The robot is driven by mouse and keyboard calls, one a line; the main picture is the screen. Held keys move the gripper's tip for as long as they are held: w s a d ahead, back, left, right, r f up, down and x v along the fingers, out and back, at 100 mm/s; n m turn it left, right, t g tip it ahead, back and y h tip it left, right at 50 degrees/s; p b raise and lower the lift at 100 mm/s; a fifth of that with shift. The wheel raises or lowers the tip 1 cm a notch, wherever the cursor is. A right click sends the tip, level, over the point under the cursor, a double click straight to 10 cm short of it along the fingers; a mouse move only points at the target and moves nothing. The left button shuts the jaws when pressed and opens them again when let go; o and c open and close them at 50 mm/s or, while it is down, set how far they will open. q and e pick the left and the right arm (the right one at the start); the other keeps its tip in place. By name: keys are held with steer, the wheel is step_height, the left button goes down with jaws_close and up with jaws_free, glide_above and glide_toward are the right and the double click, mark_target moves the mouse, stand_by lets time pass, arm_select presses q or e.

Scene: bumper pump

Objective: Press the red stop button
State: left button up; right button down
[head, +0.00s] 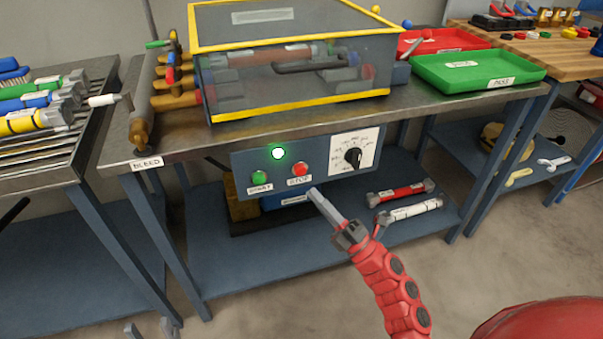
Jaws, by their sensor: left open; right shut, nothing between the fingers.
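The red stop button (300,169) sits on the grey control panel (235,160) under the front edge of the middle bench, above a STOP label. A green START button (259,177) is to its left. A lit green lamp (278,153) is above them. My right gripper (314,193) is shut and empty. Its tip appears just below and right of the STOP label; I cannot tell how far it is from the panel. My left gripper (150,329) shows only its two spread fingertips at the bottom edge, open and away from the panel.
A yellow-edged clear case (290,80), a red tray (440,42) and a green tray (478,70) stand on the bench. The lower shelf (240,260) holds red and white cylinders.

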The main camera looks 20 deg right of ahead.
mark_target(299, 170)
steer(key=shift+w+a+b, duration=0.1)
steer(key=shift+w+b, duration=0.5)
steer(key=shift+w, duration=1.7)
steer(key=shift+w, duration=0.15)
steer(key=shift+w, duration=0.25)
steer(key=shift+w+b, duration=0.5)
stand_by(0.8)
steer(key=shift+s, duration=0.9)
steer(key=shift+s, duration=0.1)
